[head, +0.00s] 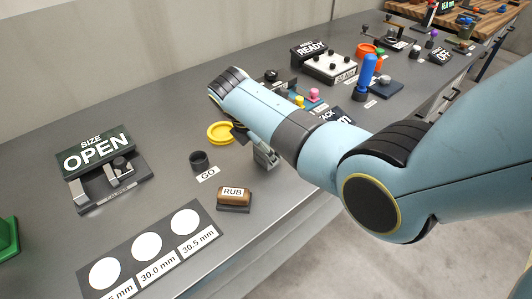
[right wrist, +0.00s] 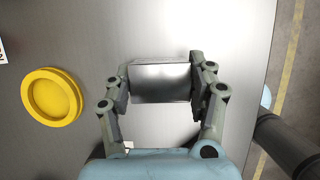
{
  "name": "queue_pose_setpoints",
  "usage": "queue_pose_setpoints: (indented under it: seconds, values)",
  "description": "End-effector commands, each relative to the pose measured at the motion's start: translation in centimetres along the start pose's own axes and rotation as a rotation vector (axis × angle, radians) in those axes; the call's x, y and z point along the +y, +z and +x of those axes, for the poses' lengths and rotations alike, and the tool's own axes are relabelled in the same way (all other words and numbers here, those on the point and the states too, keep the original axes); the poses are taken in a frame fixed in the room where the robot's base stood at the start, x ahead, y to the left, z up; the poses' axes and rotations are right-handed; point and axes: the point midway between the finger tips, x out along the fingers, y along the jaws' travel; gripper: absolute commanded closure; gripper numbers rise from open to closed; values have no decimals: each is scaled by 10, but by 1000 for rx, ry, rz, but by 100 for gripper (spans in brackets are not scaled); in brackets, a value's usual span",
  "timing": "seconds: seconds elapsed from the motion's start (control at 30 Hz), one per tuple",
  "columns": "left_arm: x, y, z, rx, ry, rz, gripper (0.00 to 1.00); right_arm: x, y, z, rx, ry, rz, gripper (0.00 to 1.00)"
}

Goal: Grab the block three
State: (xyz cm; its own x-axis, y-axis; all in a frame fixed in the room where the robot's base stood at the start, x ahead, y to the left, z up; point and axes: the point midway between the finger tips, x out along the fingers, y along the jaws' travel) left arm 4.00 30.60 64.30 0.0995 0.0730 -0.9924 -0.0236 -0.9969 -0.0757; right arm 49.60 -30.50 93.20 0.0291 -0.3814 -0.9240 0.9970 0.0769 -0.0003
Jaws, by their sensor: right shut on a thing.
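My right gripper (right wrist: 160,90) is shut on a shiny grey metal block (right wrist: 160,83), with one finger against each side of it. No number shows on the block's visible faces, so I cannot tell its marking. In the head view my right gripper (head: 265,156) is low over the grey table, mostly hidden by my arm, and the block cannot be made out there. I cannot tell whether the block touches the table. My left gripper is not in view.
A yellow round dish (right wrist: 52,97) lies left of the gripper. Nearby are a dark cup (head: 200,161) by a GO label, a brown RUB block (head: 234,195), and an OPEN sign (head: 95,148) over a metal fixture. The table's front edge is close to the gripper.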

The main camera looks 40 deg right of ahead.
Motion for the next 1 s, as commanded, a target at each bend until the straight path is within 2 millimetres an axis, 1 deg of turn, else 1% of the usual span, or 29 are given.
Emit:
queue_pose_setpoints:
  seconds: [0.03,0.07,0.1,0.3,0.43,0.57,0.67,0.7,1.0]
  values:
    - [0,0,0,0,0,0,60,0,0,0,0,0,0,87]
    - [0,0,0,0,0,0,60,0,0,0,0,0,0,91]
    - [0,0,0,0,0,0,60,1,0,-1,0,1,1,92]
    - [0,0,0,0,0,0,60,1,0,-1,0,2,1,92]
    - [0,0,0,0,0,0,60,1,3,-7,0,4,2,92]
    - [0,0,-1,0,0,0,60,1,9,-22,0,5,2,92]
    - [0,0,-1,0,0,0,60,0,18,-42,-1,5,3,92]
    - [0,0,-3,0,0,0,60,-11,22,-43,-2,1,2,92]
    - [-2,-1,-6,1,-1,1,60,-74,55,-71,-4,2,1,92]
